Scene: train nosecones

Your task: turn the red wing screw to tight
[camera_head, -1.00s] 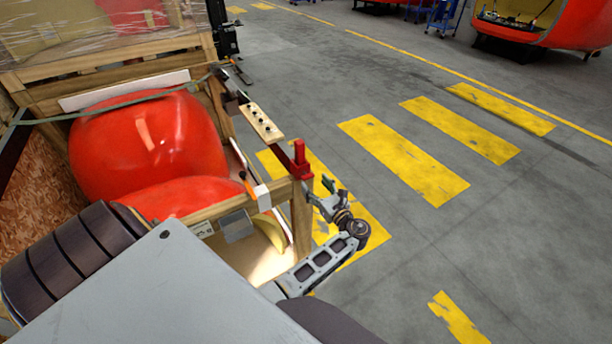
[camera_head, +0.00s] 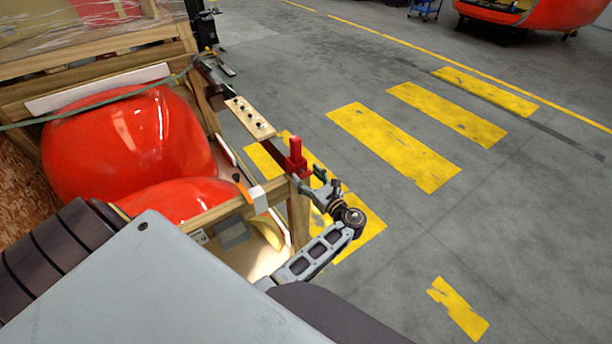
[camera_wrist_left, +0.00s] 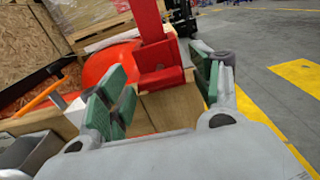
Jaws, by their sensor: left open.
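The red wing screw (camera_head: 295,158) stands upright at the near corner of the wooden crate, at the end of a dark bar. In the left wrist view the red wing screw (camera_wrist_left: 158,62) is large, with a tall upright part above a block-like base. My left gripper (camera_head: 318,186) is just right of and below the screw in the head view. In the left wrist view my left gripper (camera_wrist_left: 160,82) is open, its green-padded fingers on either side of the screw's base. I cannot tell whether either pad touches it. My right gripper is not in view.
The wooden crate (camera_head: 232,209) holds large glossy red nosecones (camera_head: 130,145). A wooden strip with several dark knobs (camera_head: 250,117) lies along the bar behind the screw. An orange-handled tool (camera_head: 242,190) is at the crate edge. Open floor with yellow stripes is to the right.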

